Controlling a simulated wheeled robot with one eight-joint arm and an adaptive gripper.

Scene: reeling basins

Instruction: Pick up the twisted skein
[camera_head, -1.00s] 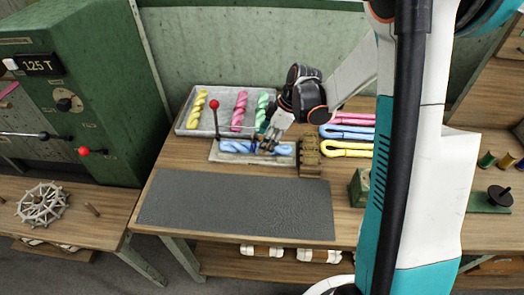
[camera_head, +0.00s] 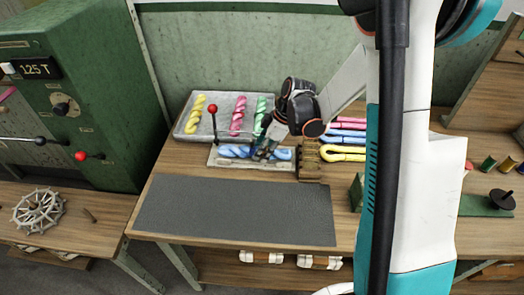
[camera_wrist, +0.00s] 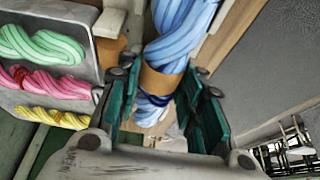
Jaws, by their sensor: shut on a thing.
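The twisted blue skein (camera_head: 232,151) lies across a pale board (camera_head: 226,164) at the middle of the table. It also shows in the wrist view (camera_wrist: 182,32), with a brown band around it between the fingers. My gripper (camera_head: 262,153) comes down over the skein's middle and is shut on it. In the wrist view my gripper (camera_wrist: 160,85) has its green-padded fingers on both sides of the band. The fingers hide part of the skein. I cannot tell whether there is a gap under it.
A grey tray (camera_head: 187,132) behind holds yellow, pink and green twisted skeins. A lever with a red knob (camera_head: 212,108) rises at the board's left. A wooden block (camera_head: 310,160) and loose coloured hanks (camera_head: 343,153) are at the right. The grey mat (camera_head: 235,210) in front is clear.

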